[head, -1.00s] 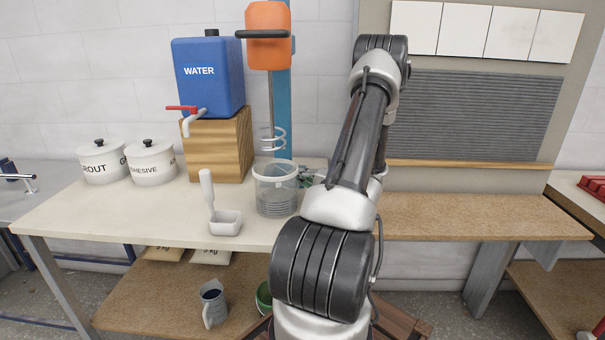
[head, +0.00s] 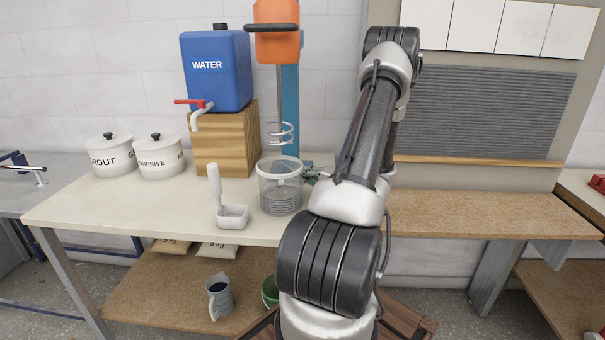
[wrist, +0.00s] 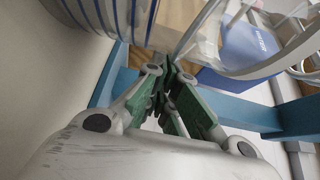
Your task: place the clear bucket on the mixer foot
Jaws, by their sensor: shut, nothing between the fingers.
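The clear bucket (head: 280,194) stands upright on the pale worktop, below the mixer's spiral whisk (head: 283,134). The mixer has an orange head (head: 277,46) and a blue column (head: 290,108). Its foot is mostly hidden in the head view, so I cannot tell whether the bucket rests on it. My gripper (head: 313,173) is just right of the bucket, partly behind my arm. In the wrist view my gripper (wrist: 165,72) has its green fingers together and empty, near the bucket's ribbed side (wrist: 105,18). Blue mixer frame (wrist: 118,85) runs behind the fingers.
A jug (head: 219,297) and green bucket (head: 270,291) are below. The right worktop (head: 480,213) is clear.

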